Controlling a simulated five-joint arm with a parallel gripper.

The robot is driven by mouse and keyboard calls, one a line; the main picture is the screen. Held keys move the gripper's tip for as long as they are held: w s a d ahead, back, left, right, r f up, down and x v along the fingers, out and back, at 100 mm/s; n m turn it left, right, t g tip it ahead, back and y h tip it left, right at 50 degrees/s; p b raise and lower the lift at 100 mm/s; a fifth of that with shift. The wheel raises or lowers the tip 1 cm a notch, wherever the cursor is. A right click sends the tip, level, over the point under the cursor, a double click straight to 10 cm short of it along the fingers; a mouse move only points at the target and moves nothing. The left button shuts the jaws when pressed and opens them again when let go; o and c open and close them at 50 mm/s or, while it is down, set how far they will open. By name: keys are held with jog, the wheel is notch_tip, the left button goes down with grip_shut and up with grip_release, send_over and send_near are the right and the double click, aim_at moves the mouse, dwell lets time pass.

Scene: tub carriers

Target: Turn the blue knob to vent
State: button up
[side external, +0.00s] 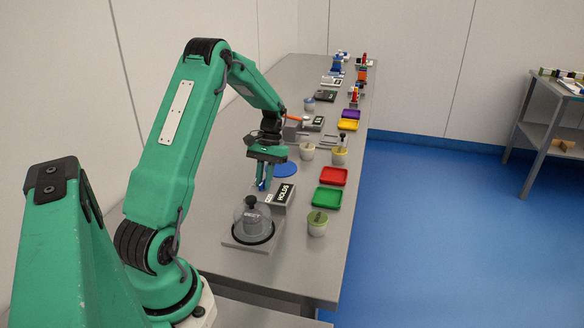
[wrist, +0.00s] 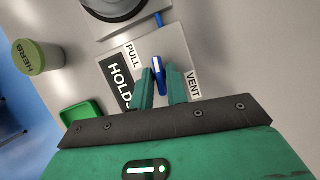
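The blue knob (wrist: 158,68) has a white stripe and sits on a grey box (wrist: 178,42). In the wrist view it lies between the labels "PULL" and "VENT" (wrist: 193,84), with the "HOLDS" plate (wrist: 120,79) to its left. Its stripe runs roughly up and down in that picture. My gripper (wrist: 161,74) points at the box, one finger on each side of the knob with little gap. I cannot tell whether the fingers press on it. In the side view my gripper (side external: 263,183) is low over the box (side external: 275,205), and only a bit of blue shows.
A round grey lidded vessel (side external: 253,222) with a black knob stands in front of the box. A green-lidded cup (side external: 317,223), green tray (side external: 327,197) and red tray (side external: 333,176) are to the right. Several other items line the bench further back.

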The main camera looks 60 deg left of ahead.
grip_shut()
jog(key=shift+d+m, duration=0.1)
jog(key=shift+m, duration=0.6)
jog(key=shift+w, duration=0.1)
jog(key=o, duration=0.7)
grip_release()
jog(key=shift+c, duration=0.2)
jog(key=shift+r, duration=0.2)
jog(key=v, duration=0.7)
jog(key=shift+r, duration=0.2)
